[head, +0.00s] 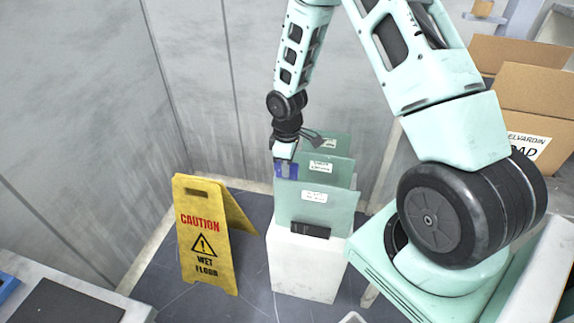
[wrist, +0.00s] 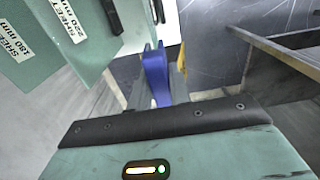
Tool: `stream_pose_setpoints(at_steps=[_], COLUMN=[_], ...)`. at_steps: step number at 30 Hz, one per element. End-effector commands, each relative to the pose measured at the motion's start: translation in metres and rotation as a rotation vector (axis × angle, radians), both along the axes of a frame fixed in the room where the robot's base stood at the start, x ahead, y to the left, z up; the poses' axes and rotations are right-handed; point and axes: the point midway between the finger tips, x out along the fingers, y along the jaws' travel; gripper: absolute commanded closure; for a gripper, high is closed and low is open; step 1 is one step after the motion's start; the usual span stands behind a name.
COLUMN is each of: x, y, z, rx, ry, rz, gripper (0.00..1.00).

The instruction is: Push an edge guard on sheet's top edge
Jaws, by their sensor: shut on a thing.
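My gripper (head: 284,158) points down at the left end of the sheets and is shut on a blue edge guard (head: 286,171). The guard also shows in the wrist view (wrist: 156,76), upright between the fingers. In the wrist view, two labelled sheets (wrist: 75,62) are at the upper left, apart from the guard.
The sheets stand on a white block (head: 300,274) with a dark clamp (head: 311,230) at the front sheet's foot. A yellow caution sign (head: 207,235) stands left. Cardboard boxes (head: 535,92) are at the right. Grey walls (head: 100,120) close off the left and back.

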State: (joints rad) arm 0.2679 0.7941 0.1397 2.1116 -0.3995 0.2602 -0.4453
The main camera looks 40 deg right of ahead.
Motion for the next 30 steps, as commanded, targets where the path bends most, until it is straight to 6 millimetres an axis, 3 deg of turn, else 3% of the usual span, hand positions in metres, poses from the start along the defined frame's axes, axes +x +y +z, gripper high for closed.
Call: stream_pose_setpoints(at_steps=[30], x=[0.0000], y=[0.0001], z=[-0.0080], rx=[0.000], ry=[0.000], rz=[0.000], gripper=[1.00])
